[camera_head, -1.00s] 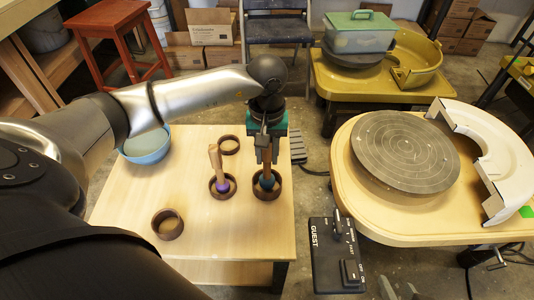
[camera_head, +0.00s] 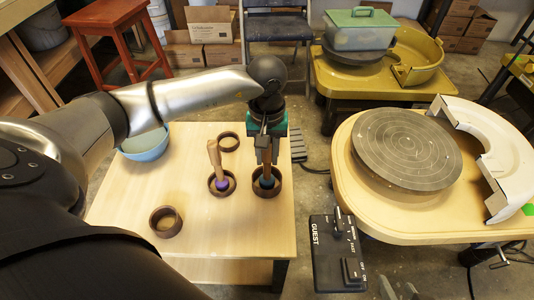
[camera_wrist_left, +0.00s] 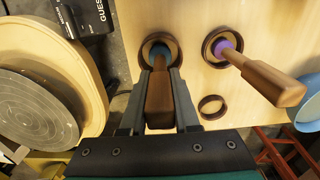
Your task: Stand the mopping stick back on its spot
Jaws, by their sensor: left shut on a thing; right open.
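My left gripper (camera_head: 265,158) is shut on the brown handle of a stick with a blue end (camera_head: 266,182). The stick is about upright, with its blue end inside a brown ring (camera_head: 278,192) on the table's right side; I cannot tell if it touches the tabletop. In the left wrist view, the gripper (camera_wrist_left: 160,75) has the handle (camera_wrist_left: 160,102) between its fingers, and the blue end shows within the ring. A second stick, with a purple end and wooden handle (camera_head: 214,158), leans in the neighbouring ring (camera_head: 230,191). My right gripper is not in view.
Two empty brown rings stand at the back (camera_head: 228,142) and front left (camera_head: 165,221) of the wooden table (camera_head: 125,205). A blue bowl (camera_head: 146,147) is at the back left. A potter's wheel (camera_head: 405,150) is to the right, past a black pedal (camera_head: 337,255).

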